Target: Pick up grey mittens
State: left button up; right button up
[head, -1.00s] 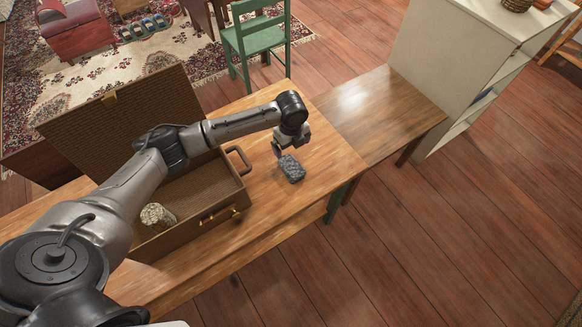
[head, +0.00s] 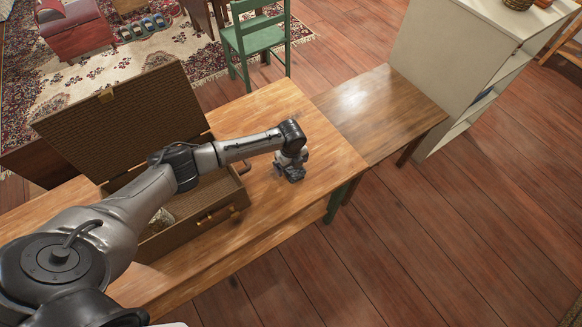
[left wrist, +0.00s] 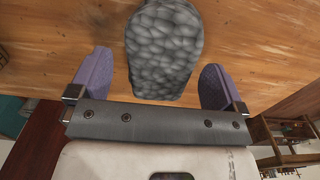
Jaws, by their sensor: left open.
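The grey mittens (left wrist: 164,50) show in the left wrist view as one rounded bundle with a pebbly grey surface, lying on the wooden table (head: 335,160). My left gripper (left wrist: 158,80) is open, with one purple-grey finger on each side of the bundle and a gap on both sides. In the head view my left gripper (head: 290,175) is low over the table, right of the suitcase, and hides most of the mittens. My right gripper is in neither view.
An open wicker suitcase (head: 222,212) stands on the table left of the gripper, its lid raised, with a pale knitted item (head: 161,219) inside partly behind my arm. A lower side table (head: 380,105) and a white shelf (head: 440,75) stand to the right. A green chair (head: 257,42) is behind.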

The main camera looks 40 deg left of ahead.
pick_arm(q)
jog(key=shift+f, duration=0.6)
jog(key=c, duration=1)
